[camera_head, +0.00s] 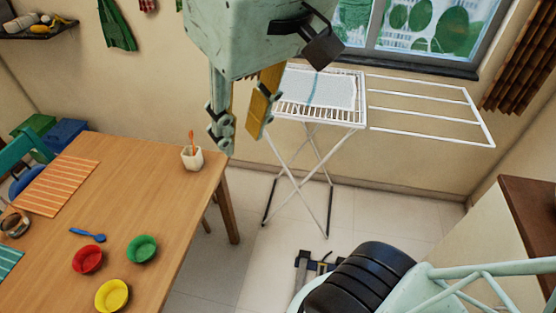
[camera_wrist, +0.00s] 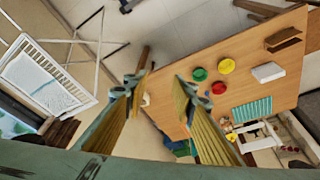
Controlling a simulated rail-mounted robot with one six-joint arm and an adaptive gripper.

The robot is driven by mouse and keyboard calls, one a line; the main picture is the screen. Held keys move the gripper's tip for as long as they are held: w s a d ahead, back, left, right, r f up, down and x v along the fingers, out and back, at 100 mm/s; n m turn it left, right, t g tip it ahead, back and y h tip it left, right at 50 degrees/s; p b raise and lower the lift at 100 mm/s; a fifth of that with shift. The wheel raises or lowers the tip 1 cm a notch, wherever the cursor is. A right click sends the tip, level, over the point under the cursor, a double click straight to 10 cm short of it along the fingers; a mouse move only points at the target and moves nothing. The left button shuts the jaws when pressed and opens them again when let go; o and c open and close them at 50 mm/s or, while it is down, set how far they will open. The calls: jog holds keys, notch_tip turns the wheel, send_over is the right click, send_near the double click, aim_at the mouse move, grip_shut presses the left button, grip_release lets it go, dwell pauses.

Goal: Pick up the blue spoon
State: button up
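The blue spoon (camera_head: 87,235) lies flat on the wooden table (camera_head: 140,190) in the head view, just behind the red bowl (camera_head: 88,260). My gripper (camera_head: 238,135) hangs in the air, to the right of the spoon in the picture and apart from it. Its two fingers are spread, with nothing between them. The wrist view shows the open fingers (camera_wrist: 157,82) too, with the table beyond them. The spoon is too small to make out surely in the wrist view.
A green bowl (camera_head: 142,249) and a yellow bowl (camera_head: 112,295) stand near the red one. A white cup (camera_head: 192,158) holding a brown utensil stands at the table's right corner. An orange striped mat (camera_head: 58,186) lies at left. A drying rack (camera_head: 330,125) stands behind.

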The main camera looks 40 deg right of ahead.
jog(key=w+a+n+g, duration=0.1)
jog(key=w+a, duration=0.2)
jog(key=w, duration=0.5)
jog(key=w+a+n, duration=0.1)
jog(key=w+a, duration=0.2)
jog(key=w, duration=0.6)
jog(key=n+g, duration=0.3)
jog(key=n, duration=0.1)
send_over(88, 234)
notch_tip(88, 234, down, 38)
jog(key=f, duration=0.1)
jog(key=shift+r, duration=0.25)
jog(key=shift+f+b, duration=0.75)
jog(key=shift+f, duration=3.55)
